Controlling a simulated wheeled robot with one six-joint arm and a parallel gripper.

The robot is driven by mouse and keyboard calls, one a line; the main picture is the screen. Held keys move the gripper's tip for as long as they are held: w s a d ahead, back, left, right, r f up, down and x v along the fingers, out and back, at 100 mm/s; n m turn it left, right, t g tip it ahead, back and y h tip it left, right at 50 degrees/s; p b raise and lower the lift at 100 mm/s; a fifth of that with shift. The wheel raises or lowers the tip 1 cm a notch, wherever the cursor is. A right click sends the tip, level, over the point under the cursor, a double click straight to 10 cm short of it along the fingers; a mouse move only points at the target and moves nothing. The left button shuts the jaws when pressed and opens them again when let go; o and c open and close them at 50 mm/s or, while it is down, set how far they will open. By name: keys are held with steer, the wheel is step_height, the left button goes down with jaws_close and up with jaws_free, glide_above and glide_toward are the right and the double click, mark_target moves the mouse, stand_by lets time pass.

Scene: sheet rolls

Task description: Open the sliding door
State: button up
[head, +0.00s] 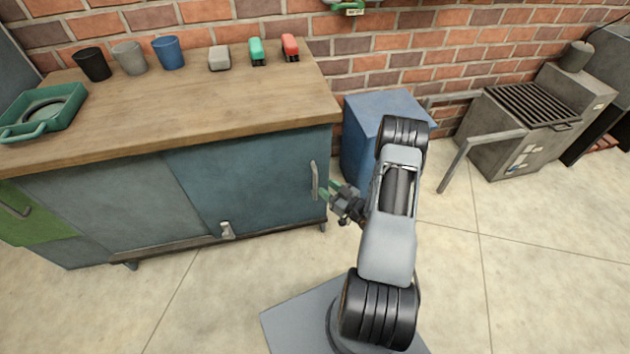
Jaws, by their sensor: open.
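The cabinet has a blue-teal sliding door (245,180) at its right front, with a grey vertical bar handle (314,181) near the door's right edge. A grey-blue panel (120,208) fills the front to its left. My gripper (326,192) is open, its green-tipped fingers at or very close to the handle from the right. I cannot tell whether the fingers touch the handle or stand around it. A small metal catch (226,230) sits at the door's lower edge.
The wooden top (190,105) holds several cups, small staplers and a green tray (42,110). A green drawer or panel (35,222) is at the far left. A blue box (362,140) stands behind my arm, a grey grill-like unit (520,125) at right. The floor in front is clear.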

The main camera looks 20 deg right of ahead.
steer(key=x, duration=0.6)
jaws_close()
stand_by(0.4)
